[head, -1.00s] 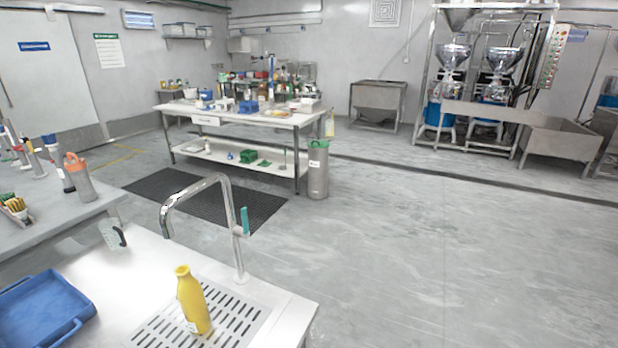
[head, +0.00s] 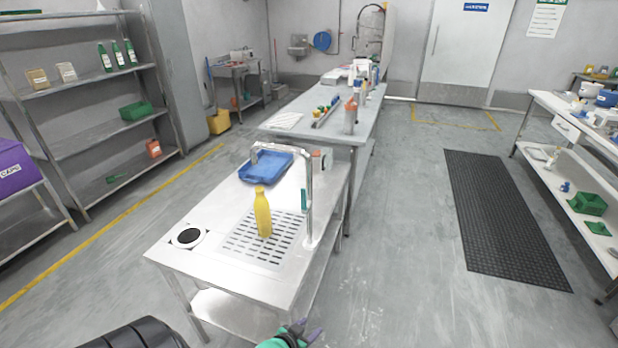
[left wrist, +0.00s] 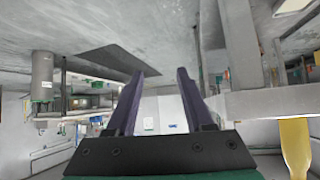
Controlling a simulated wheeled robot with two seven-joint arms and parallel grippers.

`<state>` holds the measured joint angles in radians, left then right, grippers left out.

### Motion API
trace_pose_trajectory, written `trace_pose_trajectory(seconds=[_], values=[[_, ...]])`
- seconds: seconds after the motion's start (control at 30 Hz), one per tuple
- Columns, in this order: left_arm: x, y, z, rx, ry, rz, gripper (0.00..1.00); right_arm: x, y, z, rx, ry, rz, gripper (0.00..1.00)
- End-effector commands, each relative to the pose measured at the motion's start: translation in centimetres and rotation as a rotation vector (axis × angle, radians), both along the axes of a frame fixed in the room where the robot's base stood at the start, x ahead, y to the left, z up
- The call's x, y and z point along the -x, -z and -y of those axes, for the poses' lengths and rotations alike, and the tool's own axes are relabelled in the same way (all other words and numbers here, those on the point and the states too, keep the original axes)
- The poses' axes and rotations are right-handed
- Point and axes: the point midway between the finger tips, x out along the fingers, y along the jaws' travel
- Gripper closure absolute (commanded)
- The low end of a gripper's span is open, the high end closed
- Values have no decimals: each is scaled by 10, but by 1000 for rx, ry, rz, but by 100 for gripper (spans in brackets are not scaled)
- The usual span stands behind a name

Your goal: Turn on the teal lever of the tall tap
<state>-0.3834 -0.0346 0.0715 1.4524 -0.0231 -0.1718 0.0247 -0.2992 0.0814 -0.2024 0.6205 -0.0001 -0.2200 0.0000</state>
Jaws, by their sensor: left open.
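The tall chrome tap (head: 309,180) stands at the right side of the steel sink table, its spout bending left over the drain grid. Its teal lever (head: 304,201) sits upright, close along the left of the tap's column. A yellow bottle (head: 263,214) stands on the grid, left of the tap. My left gripper (head: 308,332) is at the bottom of the head view, in front of and below the table, well apart from the lever. Its purple fingers are open and empty in the left wrist view (left wrist: 158,78). My right gripper is not in view.
The steel table (head: 182,258) carries a blue tray (head: 266,166) and a round black-topped fitting (head: 187,237). Another bench (head: 345,127) stands behind it. Free floor (head: 400,240) lies to the right, with a dark mat (head: 495,215).

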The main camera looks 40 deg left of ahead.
Motion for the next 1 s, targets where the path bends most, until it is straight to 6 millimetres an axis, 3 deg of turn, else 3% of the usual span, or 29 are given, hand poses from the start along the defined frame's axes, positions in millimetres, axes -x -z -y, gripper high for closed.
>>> trace_pose_trajectory(seconds=[0.03, 0.1, 0.2, 0.3, 0.37, 0.47, 0.8, 1.0], values=[[-23, -77, -21, -13, -55, 138, 48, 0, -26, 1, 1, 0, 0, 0], [-43, -164, -51, -45, -124, 325, 48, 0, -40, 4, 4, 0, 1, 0], [-47, -261, -85, -98, -194, 526, 48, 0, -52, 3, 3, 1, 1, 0], [-43, -313, -101, -134, -229, 634, 48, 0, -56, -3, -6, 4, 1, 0], [-43, -325, -106, -144, -237, 662, 48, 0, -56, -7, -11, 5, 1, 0], [-53, -328, -110, -147, -237, 670, 48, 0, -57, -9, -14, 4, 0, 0], [-135, -328, -138, -146, -235, 668, 48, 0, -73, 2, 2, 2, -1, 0], [-171, -326, -150, -146, -235, 665, 48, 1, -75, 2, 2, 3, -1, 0]])
